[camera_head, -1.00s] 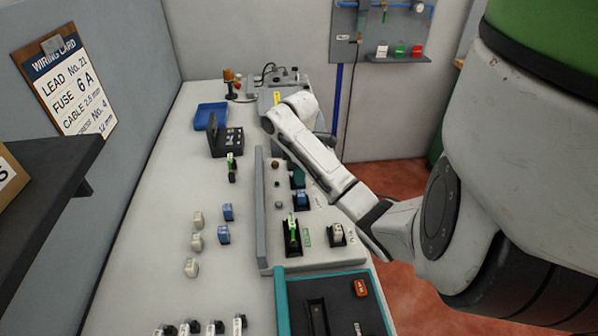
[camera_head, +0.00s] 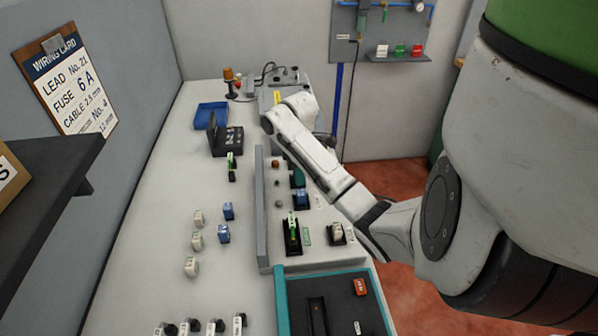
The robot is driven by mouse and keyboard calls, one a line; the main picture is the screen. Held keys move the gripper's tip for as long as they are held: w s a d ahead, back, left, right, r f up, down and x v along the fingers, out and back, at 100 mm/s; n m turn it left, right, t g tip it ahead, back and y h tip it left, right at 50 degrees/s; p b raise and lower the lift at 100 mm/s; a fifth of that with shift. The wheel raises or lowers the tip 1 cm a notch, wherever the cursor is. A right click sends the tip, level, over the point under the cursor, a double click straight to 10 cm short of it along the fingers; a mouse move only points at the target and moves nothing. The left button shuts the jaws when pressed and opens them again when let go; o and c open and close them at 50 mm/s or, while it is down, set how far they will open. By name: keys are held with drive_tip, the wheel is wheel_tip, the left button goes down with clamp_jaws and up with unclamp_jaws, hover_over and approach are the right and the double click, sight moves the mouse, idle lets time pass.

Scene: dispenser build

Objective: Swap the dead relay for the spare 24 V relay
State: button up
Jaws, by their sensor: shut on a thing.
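Two blue block-shaped parts, which look like relays, stand on the white bench left of the raised panel: one farther back (camera_head: 228,211) and one nearer (camera_head: 223,234). Another blue block (camera_head: 302,199) sits in a dark socket on the panel, with a teal block (camera_head: 298,178) behind it. I cannot read their markings, so I cannot tell which is dead or which is the 24 V spare. My arm reaches over the panel toward the back of the bench. My gripper is hidden behind my arm's far end, so its jaws and anything in them do not show.
Pale blocks (camera_head: 196,241) stand left of the blue ones. A grey upright wall (camera_head: 261,215) edges the panel. A teal-rimmed tray (camera_head: 282,305) is in front. A blue bin (camera_head: 210,114) and black open case (camera_head: 226,139) stand behind.

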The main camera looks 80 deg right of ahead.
drive_tip(key=shift+a+f, duration=0.15)
drive_tip(key=shift+f, duration=0.25)
